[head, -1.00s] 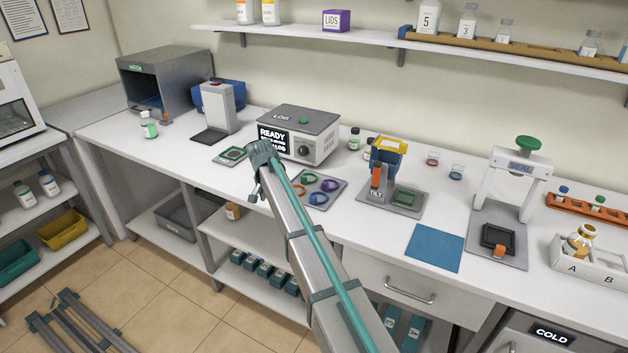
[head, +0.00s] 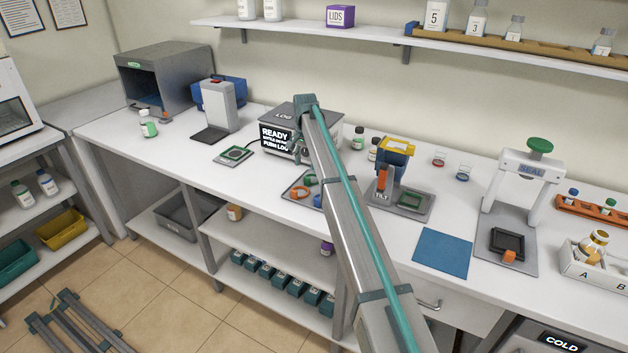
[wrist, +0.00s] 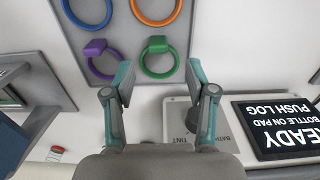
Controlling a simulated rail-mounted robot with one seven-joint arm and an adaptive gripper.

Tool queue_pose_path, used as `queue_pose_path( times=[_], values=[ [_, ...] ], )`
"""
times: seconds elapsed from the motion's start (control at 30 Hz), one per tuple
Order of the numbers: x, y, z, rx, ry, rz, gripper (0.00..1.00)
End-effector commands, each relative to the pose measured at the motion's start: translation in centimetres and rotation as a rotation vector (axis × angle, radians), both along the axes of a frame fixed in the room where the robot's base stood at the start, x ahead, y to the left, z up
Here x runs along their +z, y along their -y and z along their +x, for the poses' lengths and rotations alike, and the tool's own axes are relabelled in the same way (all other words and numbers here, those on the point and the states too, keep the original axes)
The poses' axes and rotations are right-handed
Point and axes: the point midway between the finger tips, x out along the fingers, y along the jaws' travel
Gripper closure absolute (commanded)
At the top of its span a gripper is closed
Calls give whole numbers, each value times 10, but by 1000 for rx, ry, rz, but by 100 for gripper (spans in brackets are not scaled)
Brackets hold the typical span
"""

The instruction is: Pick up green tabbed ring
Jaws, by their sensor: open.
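The green tabbed ring (wrist: 160,60) lies flat on a grey tray (wrist: 125,38) in the wrist view, its tab on the upper side. It is just beyond my open fingers, roughly centred between them and untouched. My gripper (wrist: 160,76) is open and empty. Purple (wrist: 99,62), orange (wrist: 156,8) and blue (wrist: 85,10) rings share the tray. In the head view, the green ring (head: 309,180) shows at the edge of my arm, which hides part of the tray (head: 287,194).
The logger box (head: 330,122) with its lit READY display (wrist: 282,125) stands close to my gripper. The yellow-topped tilt stand (head: 397,150) is right of the tray. A blue mat (head: 442,253) lies farther right. The bench front between is clear.

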Motion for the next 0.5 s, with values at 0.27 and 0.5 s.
queue_pose_path(
  times=[0.27,0.5],
  values=[
    [-28,1,-1,-1,0,0,44],
    [-46,2,-3,-1,-1,-1,44]
  ],
)
